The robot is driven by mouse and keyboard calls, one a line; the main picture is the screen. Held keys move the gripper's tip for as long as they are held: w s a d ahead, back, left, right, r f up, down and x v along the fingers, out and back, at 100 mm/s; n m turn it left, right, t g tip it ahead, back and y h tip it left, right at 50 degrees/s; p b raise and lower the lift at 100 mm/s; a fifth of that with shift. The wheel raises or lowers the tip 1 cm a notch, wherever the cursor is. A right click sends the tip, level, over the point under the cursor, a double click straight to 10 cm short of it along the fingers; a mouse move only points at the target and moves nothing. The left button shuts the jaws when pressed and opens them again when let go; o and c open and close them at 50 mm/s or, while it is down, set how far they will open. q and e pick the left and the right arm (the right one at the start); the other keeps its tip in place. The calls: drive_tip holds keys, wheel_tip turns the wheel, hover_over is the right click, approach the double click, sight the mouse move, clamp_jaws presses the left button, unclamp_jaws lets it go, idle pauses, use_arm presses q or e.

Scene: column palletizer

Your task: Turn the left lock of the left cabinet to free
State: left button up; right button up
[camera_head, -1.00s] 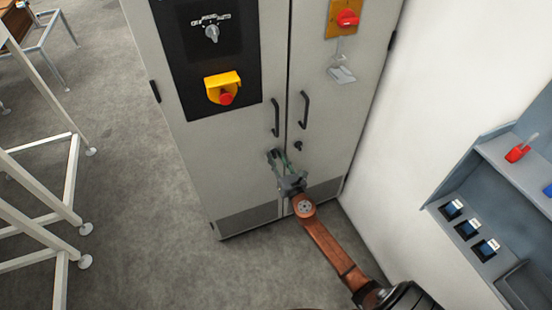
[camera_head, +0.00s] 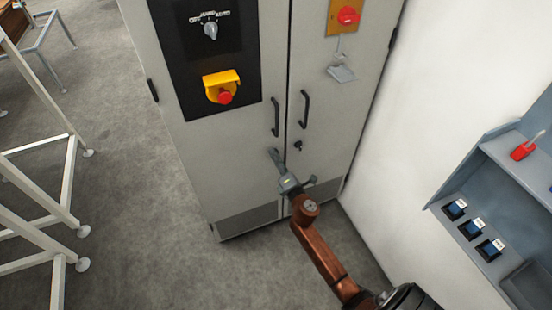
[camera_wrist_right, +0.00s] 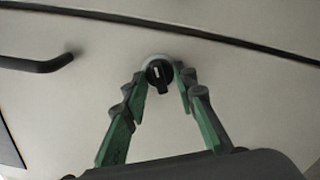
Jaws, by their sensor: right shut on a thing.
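The left cabinet (camera_head: 205,160) is a tall light-grey double-door cabinet. Its left lock (camera_wrist_right: 158,72) is a small round black lock with a thumb-turn in a pale ring; my gripper hides it in the head view. In the wrist view the turn's tab points down toward my gripper, with a short white mark above it. My right gripper (camera_head: 276,158) is at the left door below the handle. Its green-and-dark fingers (camera_wrist_right: 166,78) sit on either side of the lock, shut on it. The right lock (camera_head: 298,146) is on the other door. My left gripper is out of view.
Black handles (camera_head: 275,117) and (camera_head: 304,109) stand out just above the locks. A black panel (camera_head: 186,72) carries a selector switch and a yellow-housed red button. A white wall and grey shelf unit (camera_head: 470,190) are at right. White frames (camera_head: 70,180) stand at left.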

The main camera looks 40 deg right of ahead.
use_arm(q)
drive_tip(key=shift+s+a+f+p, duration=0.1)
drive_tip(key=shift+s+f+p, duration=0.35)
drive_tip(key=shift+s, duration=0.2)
use_arm(e)
drive_tip(key=m, duration=0.4)
drive_tip(key=shift+m, duration=0.4)
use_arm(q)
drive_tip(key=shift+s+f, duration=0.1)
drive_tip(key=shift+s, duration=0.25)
use_arm(e)
drive_tip(key=o, duration=1.2)
drive_tip(key=shift+c, duration=0.2)
drive_tip(key=v, duration=1.2)
